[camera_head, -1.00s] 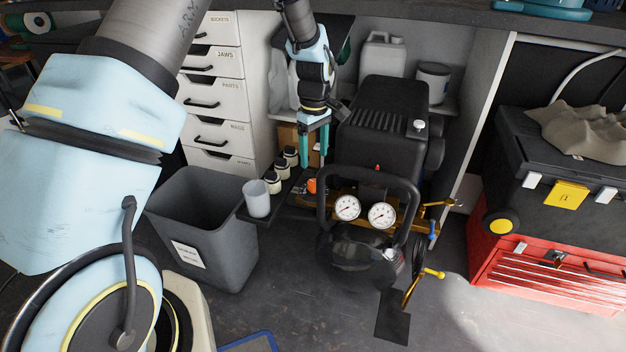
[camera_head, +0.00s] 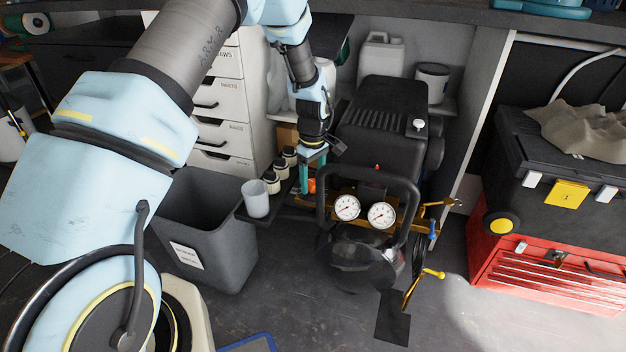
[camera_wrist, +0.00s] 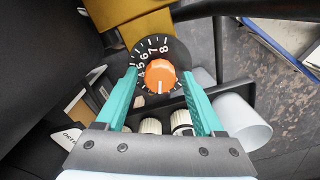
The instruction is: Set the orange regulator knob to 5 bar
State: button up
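The orange regulator knob (camera_wrist: 160,74) shows in the wrist view on a black dial, where the numbers 5, 6, 7 and 8 can be read. A pale mark on the knob points toward the bottom of the picture, away from those numbers. In the head view the knob (camera_head: 312,186) is a small orange patch beside the compressor (camera_head: 378,130). My gripper (camera_wrist: 160,92) is open, its two teal fingers on either side of the knob with gaps visible. In the head view my gripper (camera_head: 313,172) hangs just over the knob and partly hides it. Whether the fingers touch it cannot be told.
Two pressure gauges (camera_head: 364,212) and a black handle frame stand right of the knob. A white cup (camera_head: 256,198) and several small jars (camera_head: 280,170) sit on a dark shelf to the left. A grey bin (camera_head: 205,235) stands further left.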

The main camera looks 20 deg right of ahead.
grip_shut()
dwell(0.3)
jog(key=shift+m, duration=0.3)
jog(key=m+p, duration=0.1)
jog(key=m, duration=0.2)
jog(key=shift+r+p, duration=0.1)
jog(key=shift+p, duration=0.3)
jog(key=m+p, duration=0.1)
jog(key=m, duration=0.4)
jog(key=shift+m+p, duration=0.35)
jog(key=shift+m, duration=0.05)
jog(key=m+p, duration=0.1)
jog(key=m, duration=0.4)
jog(key=m+p, duration=0.1)
jog(key=m, duration=0.4)
